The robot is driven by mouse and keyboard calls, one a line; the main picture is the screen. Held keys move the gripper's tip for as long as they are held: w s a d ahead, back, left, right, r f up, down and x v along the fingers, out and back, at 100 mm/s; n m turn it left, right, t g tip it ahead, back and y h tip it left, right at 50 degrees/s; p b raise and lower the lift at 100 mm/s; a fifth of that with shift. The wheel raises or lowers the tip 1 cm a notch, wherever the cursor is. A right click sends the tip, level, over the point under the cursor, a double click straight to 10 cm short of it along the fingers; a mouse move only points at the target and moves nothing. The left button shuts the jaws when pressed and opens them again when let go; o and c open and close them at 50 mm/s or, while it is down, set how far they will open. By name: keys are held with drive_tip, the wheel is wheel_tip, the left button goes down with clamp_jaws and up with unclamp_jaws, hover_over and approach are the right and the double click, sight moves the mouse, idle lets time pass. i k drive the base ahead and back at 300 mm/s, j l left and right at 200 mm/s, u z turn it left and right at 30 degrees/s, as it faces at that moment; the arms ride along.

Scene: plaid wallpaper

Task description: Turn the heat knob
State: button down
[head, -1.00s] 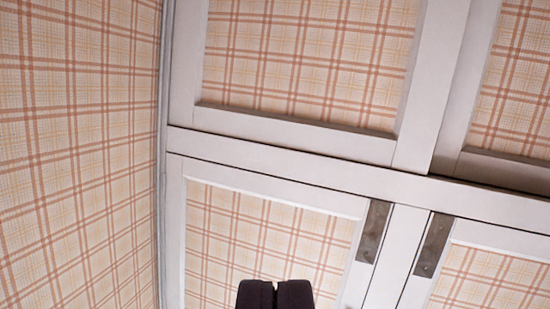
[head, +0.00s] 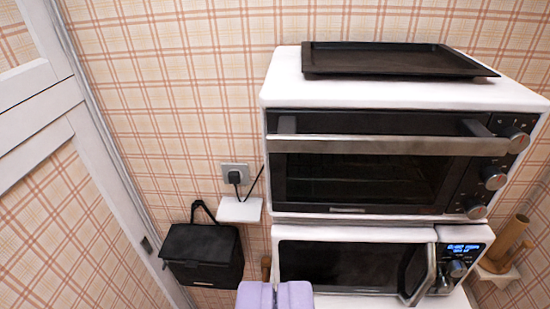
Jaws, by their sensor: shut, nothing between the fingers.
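A white toaster oven (head: 360,92) with a dark glass door (head: 360,178) and a long metal handle stands in the middle right. Its right panel carries a top knob (head: 516,139), a middle knob (head: 493,178) and a bottom knob (head: 475,209). I cannot tell from the markings which one sets the heat. My gripper (head: 275,294) shows at the bottom edge, lilac in colour, with its fingers shut and empty. It is in front of the microwave's lower left and well left of the knobs.
A white microwave (head: 345,262) with a lit display sits under the oven. A dark tray (head: 395,62) lies on the oven. A black bag (head: 203,255) hangs at left below a plugged-in socket (head: 235,174). A wooden holder (head: 505,245) is at right. White panelled doors (head: 45,125) fill the left.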

sight(520, 141)
drive_tip(key=l+u, duration=0.1)
drive_tip(key=u, duration=0.35)
drive_tip(key=l+u, duration=0.2)
drive_tip(key=l, duration=0.2)
drive_tip(key=k+l+u, duration=0.2)
drive_tip(key=l, duration=0.15)
drive_tip(key=l+u, duration=0.15)
drive_tip(key=l, duration=0.25)
drive_tip(key=k+l+u, duration=0.2)
drive_tip(key=l, duration=0.15)
drive_tip(key=i, duration=0.1)
